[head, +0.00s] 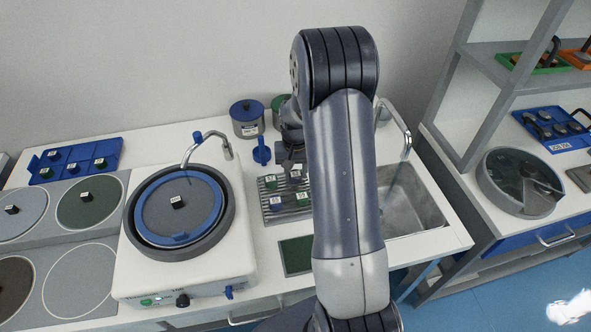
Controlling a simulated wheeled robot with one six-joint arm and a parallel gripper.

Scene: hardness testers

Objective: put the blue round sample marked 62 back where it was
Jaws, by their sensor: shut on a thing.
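My gripper (291,166) points down over the back of a grey ribbed tray (264,210), partly hidden by my arm. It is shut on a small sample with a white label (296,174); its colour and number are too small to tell. Also on the tray are a green sample (270,182), a bluish sample (276,203) and another green sample (302,200), each with a white label. I cannot read which is marked 62. I cannot tell whether the held sample touches the tray.
A polishing machine (135,275) with a blue-rimmed bowl stands left of the tray, its tap (207,141) arching above. A blue tray (108,148) with several samples lies further left. Lidded pots (247,124) stand behind. A sink (412,205) and shelf (455,125) are right.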

